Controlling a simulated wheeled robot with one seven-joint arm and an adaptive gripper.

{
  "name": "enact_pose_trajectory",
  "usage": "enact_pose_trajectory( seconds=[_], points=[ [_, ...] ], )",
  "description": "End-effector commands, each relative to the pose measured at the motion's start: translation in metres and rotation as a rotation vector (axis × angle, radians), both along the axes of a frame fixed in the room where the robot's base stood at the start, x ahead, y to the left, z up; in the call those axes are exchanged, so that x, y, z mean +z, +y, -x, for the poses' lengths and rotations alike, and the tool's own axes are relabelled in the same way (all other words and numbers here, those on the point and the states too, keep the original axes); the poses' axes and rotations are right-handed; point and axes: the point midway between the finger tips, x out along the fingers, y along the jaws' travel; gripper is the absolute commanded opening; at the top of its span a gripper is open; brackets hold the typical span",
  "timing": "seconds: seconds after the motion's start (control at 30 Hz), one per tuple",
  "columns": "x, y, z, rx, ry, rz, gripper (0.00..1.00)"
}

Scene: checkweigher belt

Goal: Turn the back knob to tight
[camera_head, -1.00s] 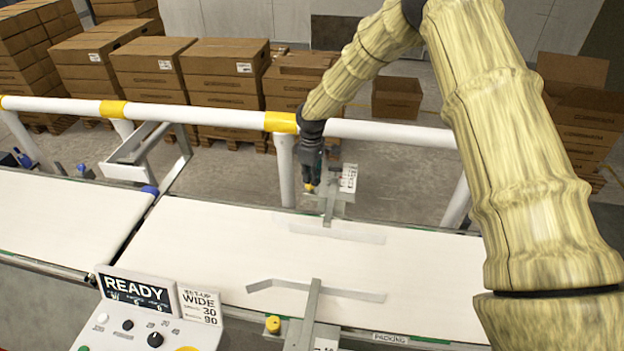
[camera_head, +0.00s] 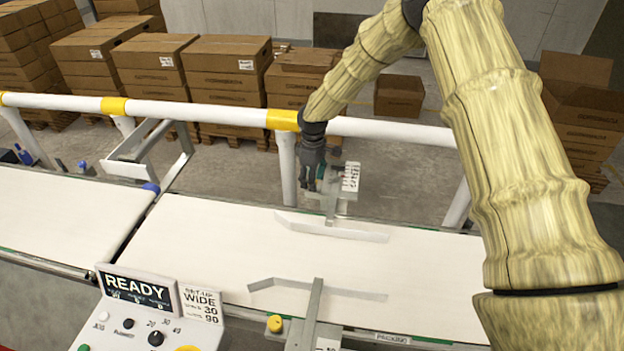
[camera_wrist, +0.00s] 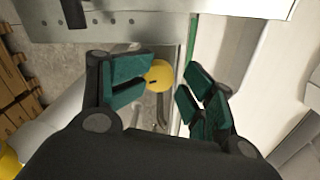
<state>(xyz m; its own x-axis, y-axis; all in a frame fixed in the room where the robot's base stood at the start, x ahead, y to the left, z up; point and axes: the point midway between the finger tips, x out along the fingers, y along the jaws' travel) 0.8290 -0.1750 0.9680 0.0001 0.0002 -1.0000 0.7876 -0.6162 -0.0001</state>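The back knob (camera_wrist: 158,74) is round and yellow with a small dark mark. In the wrist view it shows between the green-padded fingers of my gripper (camera_wrist: 170,80), closer to the left finger. The fingers are apart, with a gap on the right finger's side; I cannot tell whether the left finger touches the knob. In the head view my gripper (camera_head: 313,182) is at the back guide's bracket (camera_head: 332,204), beyond the belt, and hides the back knob.
A front yellow knob (camera_head: 275,323) sits by the front guide (camera_head: 315,302). A white rail (camera_head: 385,131) runs behind the belt (camera_head: 210,240). The control panel's screen (camera_head: 137,290) reads READY, and a card (camera_head: 202,303) reads WIDE 30 90. Cartons (camera_head: 225,80) stand behind.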

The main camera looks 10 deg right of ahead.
Motion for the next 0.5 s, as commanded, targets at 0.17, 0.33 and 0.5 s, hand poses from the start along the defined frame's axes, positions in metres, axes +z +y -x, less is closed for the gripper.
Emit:
enact_pose_trajectory(
  seconds=[0.17,0.33,0.5],
  points=[
    [0.017,0.002,-0.001,0.002,-0.001,0.000,0.51],
    [0.048,0.001,-0.002,0.003,-0.004,0.000,0.51],
    [0.078,0.001,-0.001,0.001,-0.002,-0.001,0.51]
  ],
)
